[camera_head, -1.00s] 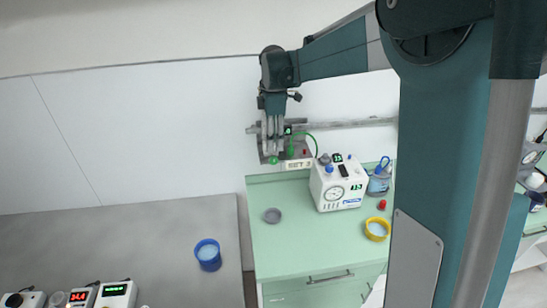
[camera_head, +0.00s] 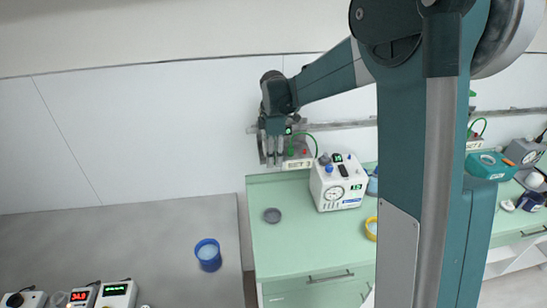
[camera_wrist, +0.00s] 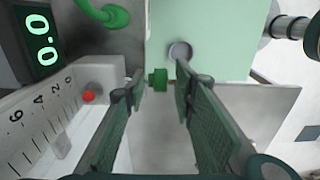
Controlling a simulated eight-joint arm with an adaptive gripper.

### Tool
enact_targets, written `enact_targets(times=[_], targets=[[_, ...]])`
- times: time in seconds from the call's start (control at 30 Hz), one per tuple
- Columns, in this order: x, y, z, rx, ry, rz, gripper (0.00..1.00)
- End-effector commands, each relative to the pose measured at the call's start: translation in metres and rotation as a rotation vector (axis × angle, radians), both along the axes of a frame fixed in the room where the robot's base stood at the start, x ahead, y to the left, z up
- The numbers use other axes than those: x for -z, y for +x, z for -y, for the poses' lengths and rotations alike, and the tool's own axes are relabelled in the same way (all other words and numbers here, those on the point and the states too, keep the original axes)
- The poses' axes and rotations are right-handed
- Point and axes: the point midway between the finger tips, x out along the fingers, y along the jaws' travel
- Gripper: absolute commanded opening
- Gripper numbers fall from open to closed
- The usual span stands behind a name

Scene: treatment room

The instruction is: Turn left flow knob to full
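A small green knob (camera_wrist: 158,78) shows in the wrist view, lying between the tips of my gripper (camera_wrist: 159,92). The two dark, textured fingers stand open on either side of it, with gaps showing, so I see no grip. Beside it is a flowmeter (camera_wrist: 62,115) with a numbered scale, a red button (camera_wrist: 88,96) and a green display (camera_wrist: 40,36) reading 0.0. In the head view my gripper (camera_head: 272,160) points down at the wall unit labelled SET 3 (camera_head: 299,164). The knob is hidden there behind the fingers.
A green hose (camera_head: 306,135) curves off the unit. Below, a white device (camera_head: 337,185) stands on the green counter (camera_head: 300,240) near a grey round lid (camera_head: 272,215) and a yellow ring (camera_head: 371,228). A blue cup (camera_head: 208,255) stands on the grey table. Another wall unit (camera_head: 474,140) is further right.

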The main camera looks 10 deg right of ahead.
Motion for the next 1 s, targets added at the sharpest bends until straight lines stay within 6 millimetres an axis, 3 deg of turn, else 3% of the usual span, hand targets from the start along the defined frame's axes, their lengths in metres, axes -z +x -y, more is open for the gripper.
enact_targets(times=[0.2,0.4,1.0], targets=[[0.0001,0.0000,0.0000,0.000,0.000,0.000,0.26],[0.0001,-0.0004,0.0000,0.000,0.000,-0.001,0.03],[0.0026,-0.0033,-0.0035,-0.003,-0.106,-0.006,0.04]])
